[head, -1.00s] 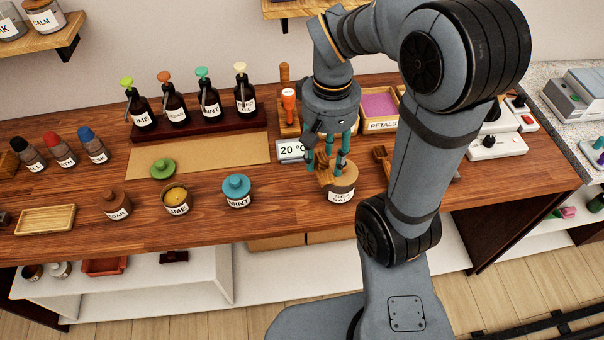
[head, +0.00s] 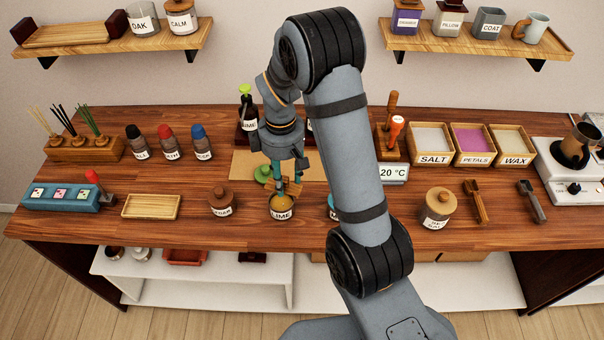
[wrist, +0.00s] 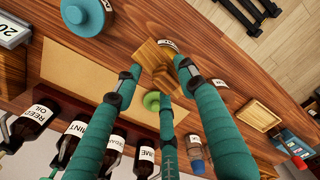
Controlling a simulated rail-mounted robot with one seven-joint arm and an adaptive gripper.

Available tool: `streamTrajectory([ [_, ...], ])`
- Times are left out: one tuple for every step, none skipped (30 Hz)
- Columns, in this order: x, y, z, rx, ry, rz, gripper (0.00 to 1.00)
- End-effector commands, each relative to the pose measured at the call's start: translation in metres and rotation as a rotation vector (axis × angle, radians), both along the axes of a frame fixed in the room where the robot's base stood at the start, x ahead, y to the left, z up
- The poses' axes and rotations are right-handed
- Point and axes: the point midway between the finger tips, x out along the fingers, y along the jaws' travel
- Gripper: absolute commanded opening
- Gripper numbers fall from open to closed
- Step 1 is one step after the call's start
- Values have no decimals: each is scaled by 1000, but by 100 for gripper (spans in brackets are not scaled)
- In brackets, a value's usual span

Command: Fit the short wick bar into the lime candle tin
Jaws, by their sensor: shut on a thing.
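The lime candle tin (head: 281,213) stands lidless on the table, its label facing forward and yellow wax showing inside in the head view. My gripper (head: 288,184) is right above it, pointing down, with its teal fingers shut on a small wooden piece, the wick bar (head: 294,189). In the wrist view the wick bar (wrist: 150,53) sits between the fingertips of my gripper (wrist: 158,75) and covers most of the tin, whose label edge (wrist: 169,45) shows behind it. I cannot tell whether the bar touches the tin's rim.
The green lid (head: 263,173) lies just behind the tin. A brown-lidded cedar tin (head: 222,204) stands to the left. The teal-lidded mint tin (wrist: 87,15) is close on the other side, mostly hidden by my arm in the head view. Dropper bottles (wrist: 75,140) stand behind.

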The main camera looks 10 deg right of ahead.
Motion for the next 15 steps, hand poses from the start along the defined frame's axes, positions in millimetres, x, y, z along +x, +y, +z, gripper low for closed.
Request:
streamTrajectory([
  [5,4,-5,0,1,67,17],
  [8,5,-8,0,2,105,17],
  [11,6,-11,0,1,150,17],
  [13,7,-13,1,1,177,17],
  [15,8,-14,0,0,200,17],
  [17,8,-15,1,-1,224,17],
  [17,8,-16,1,0,238,17],
  [18,8,-17,0,0,248,17],
  [18,9,-18,0,0,258,17],
  [19,9,-18,0,0,262,17],
  [19,9,-18,1,0,263,17],
  [19,9,-18,1,-1,264,17],
  [19,9,-18,1,-1,264,17],
  [19,9,-18,1,-1,263,17],
  [19,8,-18,1,-1,263,17],
])
